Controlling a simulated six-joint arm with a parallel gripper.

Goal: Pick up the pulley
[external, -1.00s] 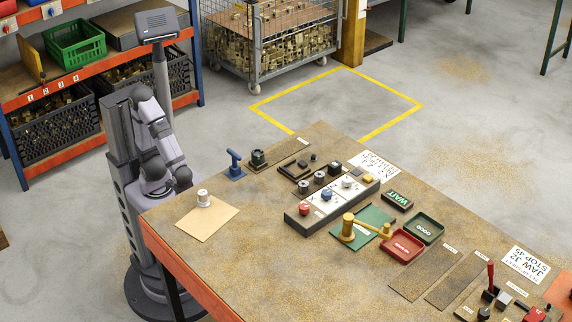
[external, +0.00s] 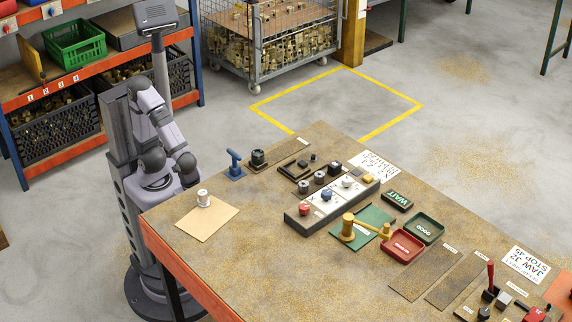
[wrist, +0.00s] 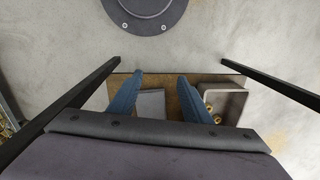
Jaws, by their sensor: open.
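A small white spool-shaped part (external: 203,198), which looks like the pulley, stands upright on a tan sheet (external: 212,222) at the table's left end in the external view. My gripper (wrist: 160,78) shows in the wrist view as two blue fingers spread apart with nothing held between them. In the external view my arm is folded close to its column, beside the table's left corner and apart from the spool. The fingers cannot be made out there. The spool cannot be made out in the wrist view.
A blue clamp-like tool (external: 235,165) and a black knob-like part (external: 258,158) stand behind the sheet. A grey block (external: 330,207) with several parts, a red tray (external: 403,247) and a green tray (external: 424,229) lie further right. Table around the sheet's front is clear.

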